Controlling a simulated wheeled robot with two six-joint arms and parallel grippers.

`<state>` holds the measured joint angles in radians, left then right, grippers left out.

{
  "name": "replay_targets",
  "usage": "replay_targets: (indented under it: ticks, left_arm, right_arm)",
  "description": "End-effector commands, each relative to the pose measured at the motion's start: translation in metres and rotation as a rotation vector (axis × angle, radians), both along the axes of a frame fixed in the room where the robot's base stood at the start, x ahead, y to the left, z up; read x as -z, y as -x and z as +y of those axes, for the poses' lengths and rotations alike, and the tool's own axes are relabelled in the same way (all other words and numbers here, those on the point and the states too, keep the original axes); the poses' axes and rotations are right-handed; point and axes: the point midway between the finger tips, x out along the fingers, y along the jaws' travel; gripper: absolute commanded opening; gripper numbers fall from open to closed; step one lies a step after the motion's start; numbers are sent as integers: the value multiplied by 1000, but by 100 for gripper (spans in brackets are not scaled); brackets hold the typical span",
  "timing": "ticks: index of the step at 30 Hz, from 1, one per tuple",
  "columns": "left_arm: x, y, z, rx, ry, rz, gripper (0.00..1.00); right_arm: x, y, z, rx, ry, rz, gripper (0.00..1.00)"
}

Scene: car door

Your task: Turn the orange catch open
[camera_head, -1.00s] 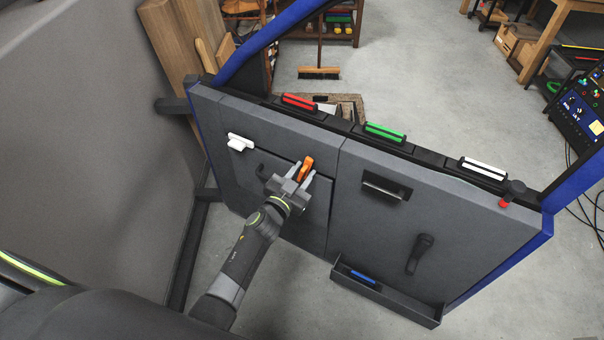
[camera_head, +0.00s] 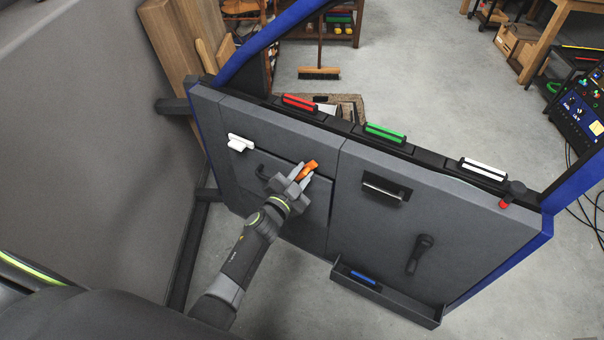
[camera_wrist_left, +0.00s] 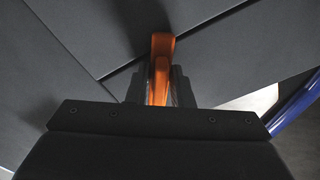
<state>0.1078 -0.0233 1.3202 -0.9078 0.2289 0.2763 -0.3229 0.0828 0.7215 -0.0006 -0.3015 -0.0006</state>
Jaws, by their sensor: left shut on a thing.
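The orange catch (camera_head: 309,167) sits on the left part of the grey door panel, at the upper edge of a flap (camera_head: 285,205). It is tilted to the right in the head view. My left gripper (camera_head: 301,177) is shut on the catch, with one finger on each side of it. The left wrist view shows the orange catch (camera_wrist_left: 161,60) standing up between the two dark fingertips, its upper end free. The fingers hide part of its lower end. My right gripper is not in view.
A white handle (camera_head: 240,142) is left of the catch. A dark hook-shaped handle (camera_head: 262,172) is close beside my gripper. A recessed pull (camera_head: 386,187), a dark lever (camera_head: 418,253) and a tray with a blue bar (camera_head: 363,277) are on the right.

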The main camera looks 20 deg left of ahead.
Motion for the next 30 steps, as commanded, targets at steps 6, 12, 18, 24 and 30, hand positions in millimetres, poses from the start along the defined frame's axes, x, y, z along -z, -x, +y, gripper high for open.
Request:
replay_targets:
  ticks: [6, 12, 18, 24, 30]
  left_arm:
    - [0, 0, 0, -1, -201, -42, 0]
    - [0, 0, 1, 0, -389, -81, 0]
    - [0, 0, 1, -1, -571, -120, 0]
    - [0, 0, 1, 0, -734, -154, 0]
    - [-1, 0, 1, 0, -856, -180, 0]
  right_arm:
    - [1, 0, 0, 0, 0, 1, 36]
    - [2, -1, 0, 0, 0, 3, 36]
    - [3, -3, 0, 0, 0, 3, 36]
    - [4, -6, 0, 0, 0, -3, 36]
    - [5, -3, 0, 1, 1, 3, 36]
